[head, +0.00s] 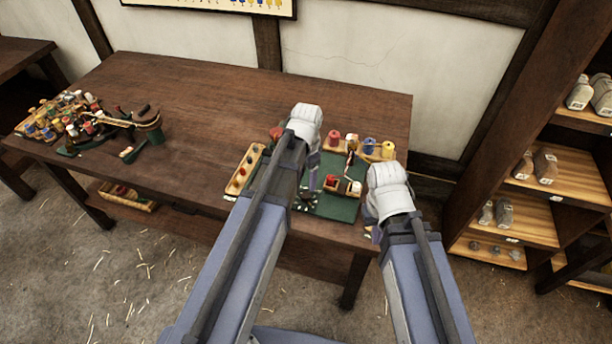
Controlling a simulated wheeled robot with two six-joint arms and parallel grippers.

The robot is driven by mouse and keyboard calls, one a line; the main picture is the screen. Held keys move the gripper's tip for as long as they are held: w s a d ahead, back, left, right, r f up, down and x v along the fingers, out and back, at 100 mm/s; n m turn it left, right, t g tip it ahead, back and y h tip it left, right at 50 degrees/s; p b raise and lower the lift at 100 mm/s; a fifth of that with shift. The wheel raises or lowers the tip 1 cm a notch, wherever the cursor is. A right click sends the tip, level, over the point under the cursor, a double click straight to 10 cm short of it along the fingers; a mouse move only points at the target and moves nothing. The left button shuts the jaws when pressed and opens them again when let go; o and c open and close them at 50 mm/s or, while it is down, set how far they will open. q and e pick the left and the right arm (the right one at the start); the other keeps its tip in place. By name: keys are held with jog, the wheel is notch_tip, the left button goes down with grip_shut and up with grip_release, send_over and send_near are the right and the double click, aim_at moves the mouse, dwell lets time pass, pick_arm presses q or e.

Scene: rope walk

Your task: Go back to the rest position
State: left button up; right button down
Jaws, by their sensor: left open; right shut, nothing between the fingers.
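My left gripper (312,180) is over the green mat (335,206) on the wooden table (225,110). Its fingers are partly hidden by my own arm; it is open, and I see nothing held in it. My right gripper (374,233) is by the mat's right front corner, near the table's front edge. It is shut and empty, and mostly hidden behind its wrist. Both arms reach forward over the front edge of the table.
Red, blue and yellow spools (369,145) stand behind the mat. A wooden tray (239,183) lies left of it. A device with several spools (80,124) stands at the table's left. The table's middle is clear. Shelves (566,180) stand at the right.

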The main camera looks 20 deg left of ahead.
dwell(0.4)
pick_arm(q)
jog(key=s+d+n+y, duration=0.1)
jog(key=s+d+n, duration=0.3)
jog(key=s+d, duration=0.6)
jog(key=s, duration=0.4)
jog(key=shift+s+d, duration=0.15)
jog(key=shift+s, duration=0.05)
